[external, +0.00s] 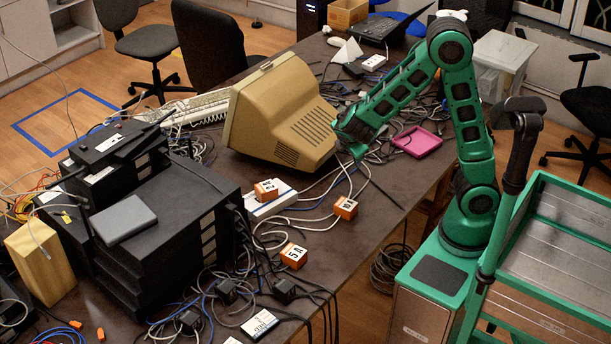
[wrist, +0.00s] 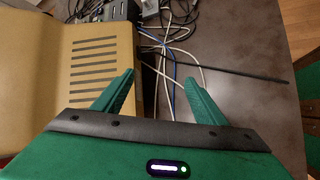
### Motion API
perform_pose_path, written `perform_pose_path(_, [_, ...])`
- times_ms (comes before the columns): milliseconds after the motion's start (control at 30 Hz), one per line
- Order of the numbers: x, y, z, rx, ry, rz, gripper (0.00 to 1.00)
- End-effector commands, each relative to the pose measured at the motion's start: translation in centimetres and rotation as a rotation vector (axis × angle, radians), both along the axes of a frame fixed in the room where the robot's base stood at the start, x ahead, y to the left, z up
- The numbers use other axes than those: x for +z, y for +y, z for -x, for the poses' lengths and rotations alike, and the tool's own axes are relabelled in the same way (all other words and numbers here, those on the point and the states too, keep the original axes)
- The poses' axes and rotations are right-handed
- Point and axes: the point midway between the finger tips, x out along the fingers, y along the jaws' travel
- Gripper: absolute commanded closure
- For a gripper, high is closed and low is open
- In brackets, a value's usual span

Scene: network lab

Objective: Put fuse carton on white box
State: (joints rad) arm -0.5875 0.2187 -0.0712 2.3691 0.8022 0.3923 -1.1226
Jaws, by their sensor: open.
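Several small orange cartons with white number labels are on the table in the external view. One marked 5 A (external: 293,256) stands among cables near the front. Another (external: 345,208) stands further right near the table edge. A third (external: 266,189) rests on a low white box (external: 275,206) beside the black equipment stack. I cannot tell which carton is the fuse carton. My gripper (external: 352,137) is above the table by the right side of the beige monitor, away from the cartons. In the wrist view my gripper (wrist: 160,92) is open and empty, with cables below its fingers.
The beige monitor (external: 283,115) is close on the left of my gripper. A black equipment stack (external: 165,225) fills the table's left. A pink tray (external: 417,141) lies to the right. Loose cables (wrist: 172,62) cover much of the table. A bare strip (external: 385,222) runs along the right edge.

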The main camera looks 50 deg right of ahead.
Motion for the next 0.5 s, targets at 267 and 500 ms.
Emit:
perform_pose_path(267, [2.5,-9.3,10.4,-0.698,-0.133,-0.37,0.35])
perform_pose_path(500, [4.5,-11.4,20.1,-1.259,-0.236,-0.617,0.35])
